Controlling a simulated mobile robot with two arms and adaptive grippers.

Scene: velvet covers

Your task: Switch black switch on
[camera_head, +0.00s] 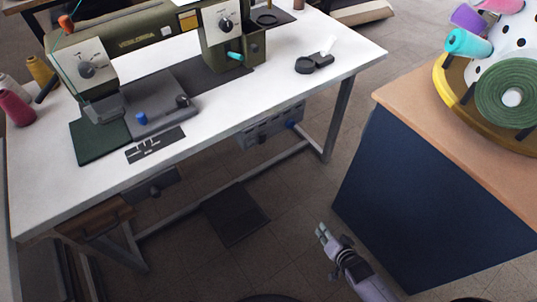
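A dark box with a small knob-like part (155,186) is mounted under the front edge of the white sewing table. It may be the black switch, but it is too small to tell. A grey control box (268,128) with a blue knob hangs under the table further right. My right gripper (321,234) is low over the floor, right of the table and apart from both boxes. Its pale fingertips are too small to show whether they are open. My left gripper is not in view.
A green sewing machine (135,36) stands on the white table (225,108). A dark blue cabinet (425,205) with a wooden top stands close right of my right gripper. A dark pedal plate (235,214) lies below the table. Tiled floor is open between table and cabinet.

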